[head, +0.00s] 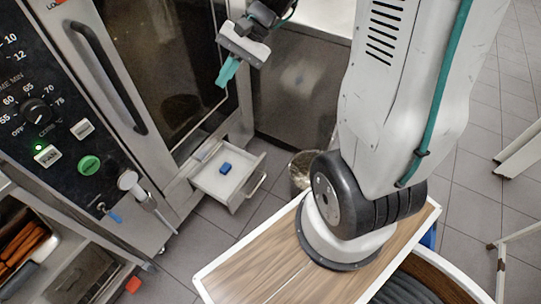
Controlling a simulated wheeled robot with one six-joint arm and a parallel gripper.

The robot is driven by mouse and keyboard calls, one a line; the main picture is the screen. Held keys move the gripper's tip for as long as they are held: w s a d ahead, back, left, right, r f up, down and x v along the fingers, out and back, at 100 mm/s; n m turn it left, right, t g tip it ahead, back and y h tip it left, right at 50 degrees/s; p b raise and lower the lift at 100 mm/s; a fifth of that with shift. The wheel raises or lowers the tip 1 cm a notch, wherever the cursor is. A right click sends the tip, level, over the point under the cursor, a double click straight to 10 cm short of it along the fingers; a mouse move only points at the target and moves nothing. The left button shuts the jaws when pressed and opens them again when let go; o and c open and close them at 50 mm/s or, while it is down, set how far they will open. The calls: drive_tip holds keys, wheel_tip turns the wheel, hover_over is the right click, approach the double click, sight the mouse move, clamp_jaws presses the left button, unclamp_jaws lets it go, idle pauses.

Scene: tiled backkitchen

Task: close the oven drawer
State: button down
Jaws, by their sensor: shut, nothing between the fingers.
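The oven drawer (211,182) is a small white drawer at the bottom of the oven (161,107). It is pulled out, with a bar handle (255,185) on its front. A small blue block (225,168) lies inside it. My gripper (228,72), with teal fingers, is shut and empty. In the picture it is above the drawer, in front of the oven's dark glass door, and apart from the drawer.
The oven door has a long dark handle (108,77). A control panel (45,110) with knobs is at the left. A bin (301,170) stands right of the drawer. Open shelves (50,262) are at lower left. Tiled floor (210,232) shows in front of the drawer.

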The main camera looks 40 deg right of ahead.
drive_tip(key=w+d+f+m+t+y, duration=0.1)
drive_tip(key=w+d+f+m+t, duration=0.2)
drive_tip(key=w+d+f+m, duration=0.55)
drive_tip(key=m+t, duration=0.3)
hover_over(265, 156)
drive_tip(key=s+a, duration=0.2)
drive_tip(key=a, duration=0.2)
wheel_tip(265, 156, down, 14)
drive_tip(key=s+d+f+m+h, duration=0.2)
drive_tip(key=s+d+f+m, duration=0.15)
drive_tip(key=f, duration=0.65)
drive_tip(key=s+d+f+m+t+h, duration=0.15)
drive_tip(key=s+f+m, duration=0.25)
drive_tip(key=f, duration=0.5)
drive_tip(key=s+d+f+m+h, duration=0.3)
drive_tip(key=d+f+m, duration=0.1)
drive_tip(key=f, duration=0.6)
drive_tip(key=x, duration=0.4)
drive_tip(key=r+x, duration=0.1)
drive_tip(key=x, duration=0.3)
drive_tip(key=w+a+x, duration=0.1)
drive_tip(key=x, duration=0.3)
drive_tip(key=shift+r, duration=0.25)
drive_tip(key=shift+w, duration=0.4)
drive_tip(key=shift+w, duration=0.1)
